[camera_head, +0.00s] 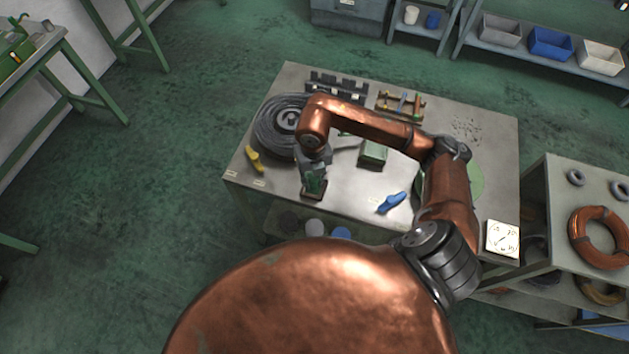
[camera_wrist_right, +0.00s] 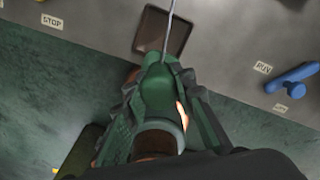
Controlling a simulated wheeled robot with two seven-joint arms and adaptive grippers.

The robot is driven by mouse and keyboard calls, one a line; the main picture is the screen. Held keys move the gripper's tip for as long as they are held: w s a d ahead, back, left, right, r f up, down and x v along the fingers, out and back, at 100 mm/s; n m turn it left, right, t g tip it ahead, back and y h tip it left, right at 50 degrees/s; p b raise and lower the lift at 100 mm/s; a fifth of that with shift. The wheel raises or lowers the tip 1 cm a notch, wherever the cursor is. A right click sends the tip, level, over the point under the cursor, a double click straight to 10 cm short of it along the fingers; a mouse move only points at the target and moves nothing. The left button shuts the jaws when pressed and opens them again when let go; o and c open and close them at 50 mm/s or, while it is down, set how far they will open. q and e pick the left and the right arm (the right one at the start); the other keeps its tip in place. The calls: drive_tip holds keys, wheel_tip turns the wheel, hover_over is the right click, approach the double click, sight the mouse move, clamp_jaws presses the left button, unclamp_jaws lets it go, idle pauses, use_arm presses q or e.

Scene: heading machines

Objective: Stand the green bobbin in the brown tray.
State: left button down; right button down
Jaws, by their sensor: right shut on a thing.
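My right gripper (camera_head: 314,174) points down near the front left edge of the table. It is shut on the green bobbin (camera_wrist_right: 157,85), seen between the fingers in the right wrist view. In the head view the bobbin (camera_head: 316,181) is mostly covered by the fingers. The small brown tray (camera_wrist_right: 152,30) lies on the table just beyond the bobbin in the wrist view. In the head view the tray (camera_head: 317,194) shows around the fingertips. Whether the bobbin touches the tray floor I cannot tell. My left gripper is not in view.
On the grey table (camera_head: 350,205) are a dark coiled disc (camera_head: 272,126), a yellow tool (camera_head: 254,158), a green box (camera_head: 373,154) and a blue tool (camera_head: 391,202). A black rack and a wooden holder (camera_head: 400,105) stand behind. My right arm crosses above the table's right half.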

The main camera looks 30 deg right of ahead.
drive_tip(key=f, duration=0.1)
drive_tip(key=w+d+f, duration=0.1)
drive_tip(key=w+f, duration=0.1)
drive_tip(key=shift+w+d+f, duration=0.2)
drive_tip(key=shift+d+f, duration=0.1)
drive_tip(key=shift+d, duration=0.1)
wheel_tip(320, 180, down, 3)
drive_tip(key=shift+d+f+p, duration=0.1)
drive_tip(key=shift+p, duration=0.25)
drive_tip(key=shift+w, duration=0.1)
drive_tip(key=shift+f, duration=0.2)
drive_tip(key=c, duration=1.6)
unclamp_jaws()
